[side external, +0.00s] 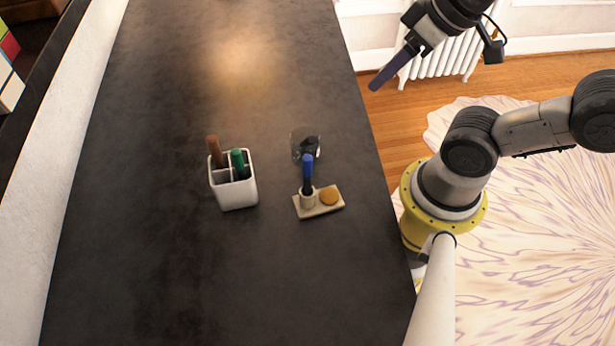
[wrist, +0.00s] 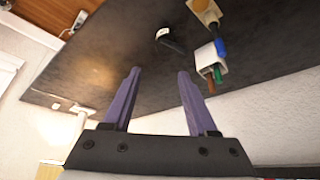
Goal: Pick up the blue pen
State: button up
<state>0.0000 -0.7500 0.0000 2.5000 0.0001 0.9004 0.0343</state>
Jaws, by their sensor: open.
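The blue pen (side external: 307,168) stands upright, blue end up, in a small round holder on a beige base (side external: 312,212) on the dark table. It also shows in the wrist view (wrist: 220,46), near the top right. An orange-brown disc (side external: 329,197) lies on the base beside the holder. My gripper (side external: 378,84) is open and empty, above and well apart from the pen, near the table's right edge in the side view. Its two purple fingers show spread in the wrist view (wrist: 158,72), with nothing between them.
A white divided cup (side external: 236,195) with a brown pen (side external: 215,150) and a green pen (side external: 238,160) stands left of the pen holder. A clear and dark object (side external: 305,146), unclear in shape, is just behind the blue pen. The rest of the dark tabletop (side external: 150,230) is clear.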

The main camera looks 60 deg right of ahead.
jog(key=m, duration=0.3)
jog(key=m+g, duration=0.6)
jog(key=m, duration=0.9)
send_over(307, 172)
jog(key=f, duration=0.2)
jog(key=d, duration=0.1)
jog(key=shift+w+f, duration=0.3)
jog(key=shift+f, duration=0.1)
jog(key=shift+s+a+f, duration=0.1)
jog(key=shift+a+f, duration=0.15)
jog(key=shift+f, duration=0.35)
notch_tip(307, 172, down, 13)
jog(key=shift+d+r, duration=0.1)
